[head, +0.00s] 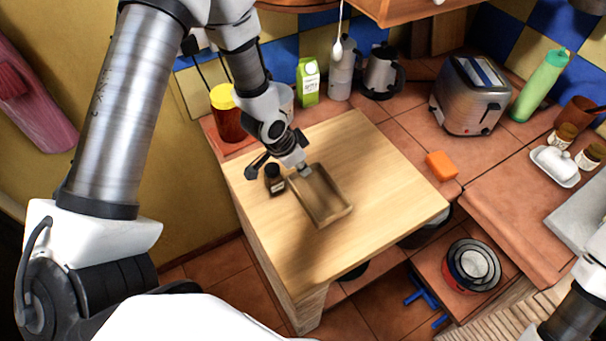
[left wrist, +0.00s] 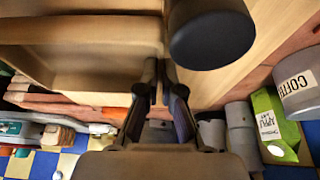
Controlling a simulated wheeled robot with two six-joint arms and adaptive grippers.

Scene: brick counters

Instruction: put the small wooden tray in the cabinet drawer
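The small wooden tray (head: 336,213) is a shallow rectangle over the light wooden countertop. Whether it touches the countertop is hard to tell. My left gripper (head: 304,171) is at the tray's upper-left end, pointing down. In the left wrist view, the tray (left wrist: 85,85) fills the upper left, and the fingers of my left gripper (left wrist: 163,90) stand close together on either side of its wall. They look shut on it. Part of my right arm shows at the lower right of the head view, but its gripper does not. I cannot make out an open cabinet drawer.
A small dark jar (head: 274,179) stands close left of the tray. A yellow-lidded jar (head: 228,118), green carton (head: 308,82) and kettle (head: 381,73) stand behind. An orange sponge (head: 441,165) and toaster (head: 470,98) are right. Pots (head: 473,266) sit lower right. The countertop's right part is clear.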

